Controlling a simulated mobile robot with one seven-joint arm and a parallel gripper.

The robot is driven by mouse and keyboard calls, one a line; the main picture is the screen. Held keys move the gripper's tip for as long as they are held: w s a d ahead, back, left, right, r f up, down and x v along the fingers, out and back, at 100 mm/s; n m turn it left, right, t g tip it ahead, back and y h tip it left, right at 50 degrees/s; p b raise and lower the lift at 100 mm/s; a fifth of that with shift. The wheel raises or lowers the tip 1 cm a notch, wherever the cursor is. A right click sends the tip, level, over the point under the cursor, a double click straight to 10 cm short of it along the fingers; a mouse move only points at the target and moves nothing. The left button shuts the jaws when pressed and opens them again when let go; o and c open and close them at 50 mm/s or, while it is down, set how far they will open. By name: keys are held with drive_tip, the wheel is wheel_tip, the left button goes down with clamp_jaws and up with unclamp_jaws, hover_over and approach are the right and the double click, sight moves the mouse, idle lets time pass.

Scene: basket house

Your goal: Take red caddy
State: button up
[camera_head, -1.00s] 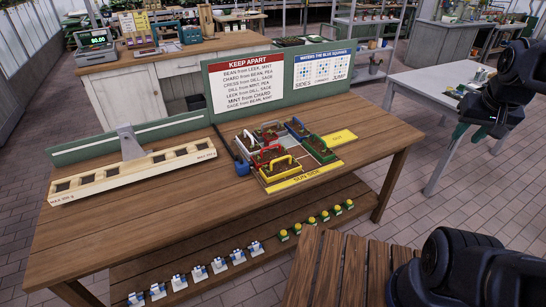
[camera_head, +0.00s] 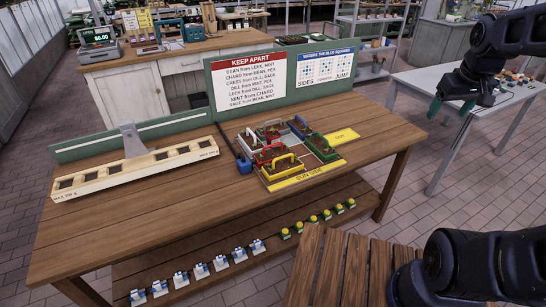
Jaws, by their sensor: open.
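The red caddy (camera_head: 259,157) is a small tray with a raised handle and brown soil inside. It stands in a tight cluster of caddies on the wooden table, behind the yellow caddy (camera_head: 270,177). The green caddy (camera_head: 330,156) is to its right and a white-handled caddy (camera_head: 243,148) to its back left. My gripper (camera_head: 451,107) is at the upper right, over the grey side table's near end, well apart from the red caddy. Its green-tipped fingers are spread and nothing shows between them.
A green board with two signs (camera_head: 246,83) stands behind the cluster. A long wooden rack with square holes (camera_head: 106,178) is on the table's left. A blue can (camera_head: 243,166) sits beside the caddies. The table's front (camera_head: 180,225) is clear.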

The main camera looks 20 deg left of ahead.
drive_tip(key=w+a+f+n+g, duration=0.1)
drive_tip(key=w+a+f+n, duration=0.1)
drive_tip(key=w+a+n, duration=0.75)
drive_tip(key=n+g, duration=0.3)
drive_tip(key=n, duration=1)
hover_over(273, 153)
drive_tip(key=f, duration=2.6)
drive_tip(key=shift+s+d+f, duration=0.1)
drive_tip(key=shift+s+d, duration=0.05)
drive_tip(key=shift+s, duration=0.1)
drive_tip(key=shift+f, duration=0.25)
wheel_tip(273, 153, down, 11)
drive_tip(key=shift+w+r, duration=0.1)
drive_tip(key=shift+r, duration=0.2)
drive_tip(key=c, duration=0.8)
